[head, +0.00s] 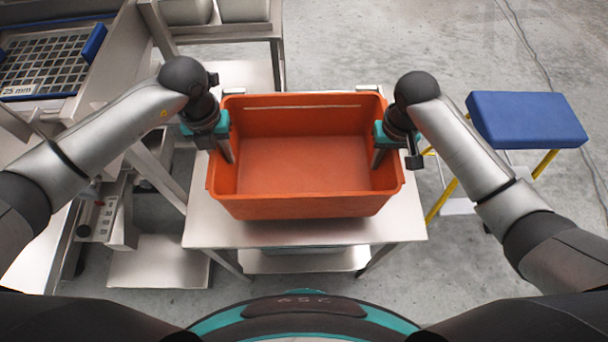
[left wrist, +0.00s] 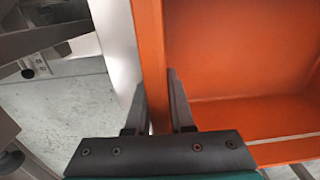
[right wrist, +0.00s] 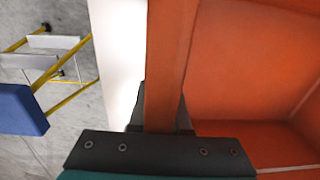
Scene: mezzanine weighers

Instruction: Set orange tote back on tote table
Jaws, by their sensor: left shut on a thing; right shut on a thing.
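The orange tote (head: 305,207) is upright and empty, over the pale metal tote table (head: 400,228) in the head view. I cannot tell whether its base touches the table top. My left gripper (head: 227,150) is shut on the tote's left wall, one finger inside and one outside. The left wrist view shows that wall (left wrist: 152,60) between the fingers. My right gripper (head: 378,157) is shut on the right wall in the same way. The right wrist view shows that wall (right wrist: 168,65) between the fingers, which are partly hidden.
A blue-topped step stool (head: 525,120) with yellow legs stands to the right. A metal machine with a screen tray (head: 45,65) marked 25 mm stands at the left. A metal stand with grey containers (head: 243,10) is behind. Grey floor is open at the back right.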

